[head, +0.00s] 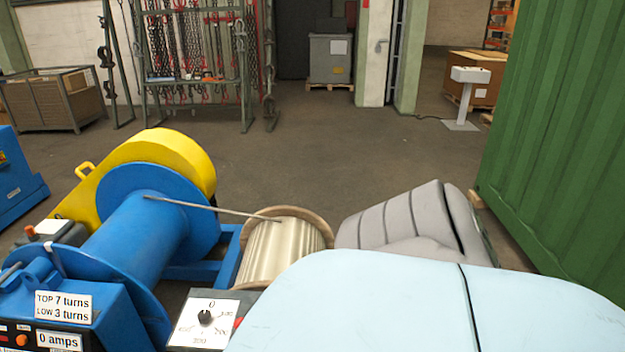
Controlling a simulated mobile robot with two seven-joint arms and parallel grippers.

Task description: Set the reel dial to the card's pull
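The dial (205,317) has a black knob on a white square plate with a 0 at its top and other numbers around it. It sits at the bottom of the head view, in front of a wooden-rimmed reel (282,250). A line (215,208) runs from the reel to a blue winch drum (135,235). A white label on the blue winch box reads "TOP 7 turns, LOW 3 turns" (63,305). A label below it reads "0 amps" (59,341). I cannot make out a card stating a pull. Neither of my grippers is in view.
A yellow guard (165,148) stands behind the drum. A pale blue rounded surface and a grey ribbed shape, perhaps mine, fill the lower right. A green corrugated container (560,130) stands at right. Chain racks (200,60) stand behind; the middle floor is clear.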

